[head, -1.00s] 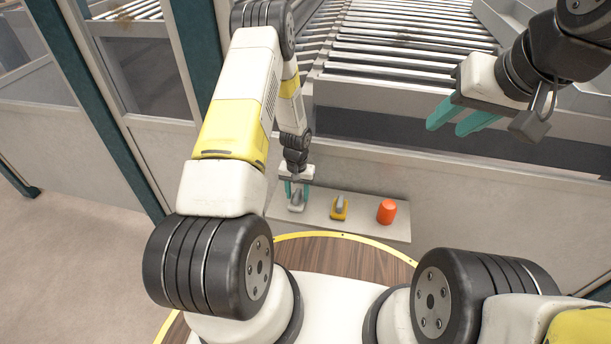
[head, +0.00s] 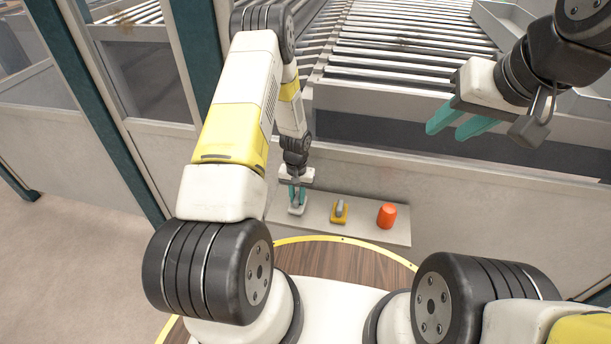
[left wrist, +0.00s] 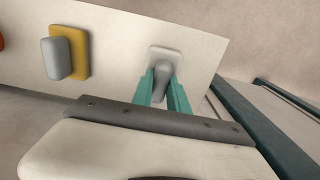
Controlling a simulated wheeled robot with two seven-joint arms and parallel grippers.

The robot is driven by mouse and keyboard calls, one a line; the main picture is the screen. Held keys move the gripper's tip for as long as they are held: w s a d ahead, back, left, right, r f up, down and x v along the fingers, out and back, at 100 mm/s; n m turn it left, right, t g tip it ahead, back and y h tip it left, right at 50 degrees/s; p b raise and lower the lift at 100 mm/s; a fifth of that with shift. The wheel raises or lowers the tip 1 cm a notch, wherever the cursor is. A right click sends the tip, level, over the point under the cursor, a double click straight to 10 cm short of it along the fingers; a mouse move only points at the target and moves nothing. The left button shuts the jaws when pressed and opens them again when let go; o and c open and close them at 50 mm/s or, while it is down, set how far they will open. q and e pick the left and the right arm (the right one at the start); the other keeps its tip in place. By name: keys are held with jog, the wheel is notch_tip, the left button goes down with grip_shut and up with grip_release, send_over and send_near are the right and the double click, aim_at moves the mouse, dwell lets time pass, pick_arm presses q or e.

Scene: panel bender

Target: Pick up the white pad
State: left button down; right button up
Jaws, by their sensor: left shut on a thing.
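The white pad (left wrist: 166,56) lies on the shelf near its end, with a grey grip standing up from its middle. It also shows in the head view (head: 296,209) at the shelf's left end. My left gripper (left wrist: 163,90) has its teal fingers on both sides of the grey grip, shut on it. In the head view my left gripper (head: 297,192) is directly above the pad and partly hides it. The pad appears to rest on the shelf. My right gripper (head: 462,122) is apart from it at the upper right, with its teal fingers spread and nothing between them.
The pale shelf (head: 365,229) also holds a yellow pad with a grey grip (head: 339,211) and an orange cylinder (head: 387,215), both right of the white pad. A wall panel stands behind the shelf, with a slatted metal bed (head: 410,62) above.

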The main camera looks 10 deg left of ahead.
aim_at(298, 197)
pick_arm(q)
jog(key=shift+r, duration=0.5)
jog(key=shift+s+d+r, duration=0.1)
jog(key=shift+s+r, duration=0.1)
jog(key=shift+r, duration=0.85)
jog(key=s+d+r, duration=0.1)
jog(key=s+d, duration=0.3)
jog(key=s, duration=1.1)
jog(key=shift+d+r, duration=0.15)
